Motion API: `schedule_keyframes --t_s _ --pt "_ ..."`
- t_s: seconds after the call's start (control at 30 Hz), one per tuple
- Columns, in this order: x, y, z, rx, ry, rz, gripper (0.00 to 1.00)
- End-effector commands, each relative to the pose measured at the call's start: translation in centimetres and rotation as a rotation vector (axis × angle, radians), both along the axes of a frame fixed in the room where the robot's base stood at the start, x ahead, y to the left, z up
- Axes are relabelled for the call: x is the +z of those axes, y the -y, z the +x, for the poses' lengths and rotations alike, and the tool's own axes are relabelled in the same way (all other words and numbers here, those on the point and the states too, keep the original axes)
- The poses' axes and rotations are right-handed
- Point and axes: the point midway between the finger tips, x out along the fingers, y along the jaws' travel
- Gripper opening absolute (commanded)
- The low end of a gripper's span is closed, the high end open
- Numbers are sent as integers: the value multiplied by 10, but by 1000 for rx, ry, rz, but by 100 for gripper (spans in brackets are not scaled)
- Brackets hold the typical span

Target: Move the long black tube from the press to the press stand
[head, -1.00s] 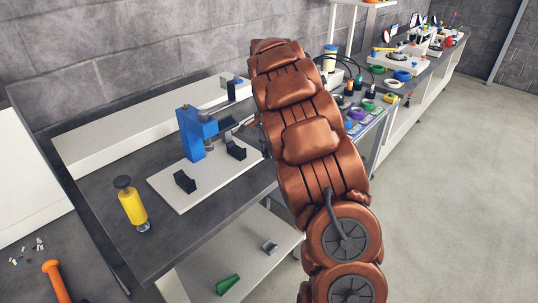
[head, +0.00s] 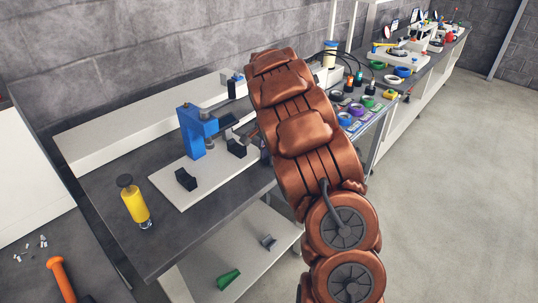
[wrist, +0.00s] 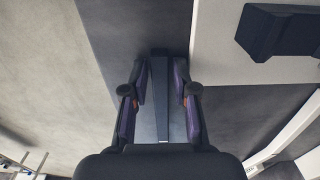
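The blue press (head: 197,130) stands on a white board (head: 172,195) on the dark bench. Two black notched blocks, a near one (head: 186,179) and a far one (head: 236,149), sit on this board; one black block (wrist: 275,32) shows at the upper right of the wrist view. My gripper (wrist: 160,75) looks open there. A long dark bar (wrist: 159,95), which may be the black tube, lies between its fingers with gaps seeming to show on both sides. My arm hides much of the gripper in the head view.
A yellow bottle with a dark cap (head: 134,201) stands at the bench's near left. A lower shelf (head: 245,250) holds a green piece (head: 228,278) and a grey one. More benches with rings and tools run back right. Open floor (head: 445,190) lies to the right.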

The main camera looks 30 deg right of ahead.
Motion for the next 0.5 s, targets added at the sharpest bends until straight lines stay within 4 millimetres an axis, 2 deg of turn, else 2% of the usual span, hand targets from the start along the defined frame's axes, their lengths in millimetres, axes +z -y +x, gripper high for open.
schedule_keyframes --t_s 0.37,0.5 --pt "7 0 1 1 3 -1 29" --pt "25 0 1 -1 5 -1 29"
